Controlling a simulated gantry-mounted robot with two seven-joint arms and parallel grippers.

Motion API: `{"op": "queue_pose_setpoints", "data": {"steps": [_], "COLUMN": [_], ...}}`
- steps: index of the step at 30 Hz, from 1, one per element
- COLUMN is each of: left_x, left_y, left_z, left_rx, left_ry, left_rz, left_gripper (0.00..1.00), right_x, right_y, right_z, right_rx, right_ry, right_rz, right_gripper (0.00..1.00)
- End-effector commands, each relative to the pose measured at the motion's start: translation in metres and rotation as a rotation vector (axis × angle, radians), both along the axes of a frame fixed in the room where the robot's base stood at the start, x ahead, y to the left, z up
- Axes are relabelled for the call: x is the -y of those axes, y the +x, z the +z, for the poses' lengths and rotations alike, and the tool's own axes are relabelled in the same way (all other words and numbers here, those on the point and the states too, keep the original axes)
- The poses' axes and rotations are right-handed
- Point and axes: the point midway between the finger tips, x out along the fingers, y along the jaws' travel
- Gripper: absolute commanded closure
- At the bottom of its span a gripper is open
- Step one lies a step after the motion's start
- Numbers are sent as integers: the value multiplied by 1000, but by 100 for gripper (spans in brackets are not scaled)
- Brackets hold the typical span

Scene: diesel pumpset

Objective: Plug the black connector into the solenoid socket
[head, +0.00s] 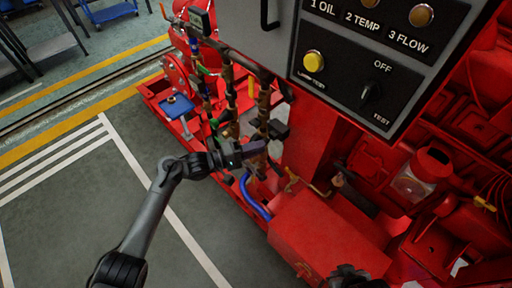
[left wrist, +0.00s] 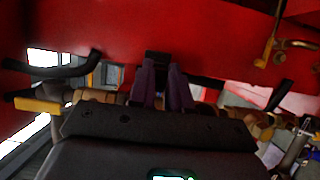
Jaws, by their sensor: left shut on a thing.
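My left gripper (head: 258,148) reaches in from the left to the brass and dark pipework at the front of the red pumpset. In the left wrist view its two purple fingers (left wrist: 163,88) are shut on a small black piece, which looks like the black connector (left wrist: 158,60). Most of it is hidden between the fingers. In the head view the connector cannot be made out. A black block on the pipework (head: 277,129), possibly the solenoid, sits just above and right of the fingertips. I cannot tell whether the connector touches a socket.
A black control panel (head: 358,85) hangs above right of the gripper. A blue hose (head: 253,198) curves below it, beside a red box (head: 325,232). Brass pipework (left wrist: 255,120) runs behind the fingers in the wrist view. The grey floor (head: 80,205) at left is clear.

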Motion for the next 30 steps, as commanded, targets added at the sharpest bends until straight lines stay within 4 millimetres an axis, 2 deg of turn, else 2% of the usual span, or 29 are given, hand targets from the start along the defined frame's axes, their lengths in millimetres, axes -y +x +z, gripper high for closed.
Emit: {"op": "queue_pose_setpoints", "data": {"steps": [14, 30], "left_x": [0, 6], "left_y": [0, 6], "left_z": [0, 0], "left_rx": [1, 2], "left_ry": [-1, -2], "left_rz": [-1, 0], "left_gripper": [100, 100], "right_x": [-2, 0], "right_y": [0, 0], "right_z": [3, -5], "right_rx": [0, 0], "right_ry": [8, 1], "right_rz": [-6, -1], "right_gripper": [100, 100]}}
